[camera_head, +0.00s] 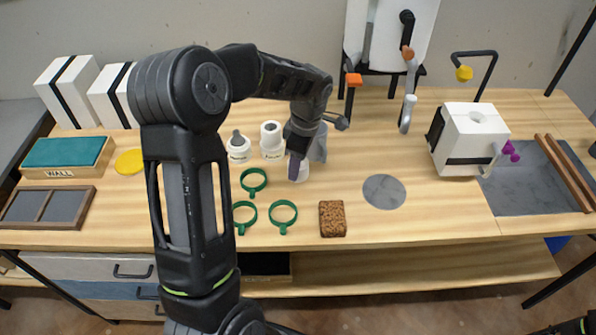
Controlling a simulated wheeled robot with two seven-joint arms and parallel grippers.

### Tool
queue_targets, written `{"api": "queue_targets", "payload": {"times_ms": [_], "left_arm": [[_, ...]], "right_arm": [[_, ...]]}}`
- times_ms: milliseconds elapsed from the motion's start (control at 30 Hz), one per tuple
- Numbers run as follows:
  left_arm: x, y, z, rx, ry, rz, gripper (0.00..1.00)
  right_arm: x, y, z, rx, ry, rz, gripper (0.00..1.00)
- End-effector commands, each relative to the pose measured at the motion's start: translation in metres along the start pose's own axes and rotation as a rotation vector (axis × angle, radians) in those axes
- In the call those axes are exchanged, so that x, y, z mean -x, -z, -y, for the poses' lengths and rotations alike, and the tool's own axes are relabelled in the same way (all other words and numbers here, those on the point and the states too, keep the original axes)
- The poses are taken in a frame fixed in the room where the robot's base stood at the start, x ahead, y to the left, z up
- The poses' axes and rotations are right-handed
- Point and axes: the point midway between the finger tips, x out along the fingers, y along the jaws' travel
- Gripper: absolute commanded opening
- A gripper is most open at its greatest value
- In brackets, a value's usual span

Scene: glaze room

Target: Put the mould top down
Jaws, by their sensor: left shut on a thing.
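I cannot make out a separate mould top.
Two labelled white jars (271,139) stand left of the gripper. Green rings (283,214), a brown sponge (332,218) and a grey disc (384,191) lie in front and to the right. Strapped white blocks (67,90) stand back left. The front right tabletop is clear.

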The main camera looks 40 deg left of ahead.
Motion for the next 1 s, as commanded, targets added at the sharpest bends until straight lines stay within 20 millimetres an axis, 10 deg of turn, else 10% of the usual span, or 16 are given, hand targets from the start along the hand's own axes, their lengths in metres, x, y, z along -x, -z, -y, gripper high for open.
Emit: {"api": "queue_targets", "payload": {"times_ms": [867, 900, 1000], "left_arm": [[-0.041, -0.005, 0.0, 0.0, 0.0, 0.0, 0.07], [-0.041, -0.005, 0.0, -0.001, 0.0, 0.0, 0.5], [-0.04, -0.005, 0.0, 0.0, 0.001, 0.0, 0.58]], "right_arm": [[0.001, -0.001, 0.0, -0.001, -0.001, 0.001, 0.36], [0.001, -0.001, 0.0, -0.001, -0.001, 0.001, 0.36], [0.002, -0.001, 0.001, -0.001, -0.001, 0.001, 0.36]]}}
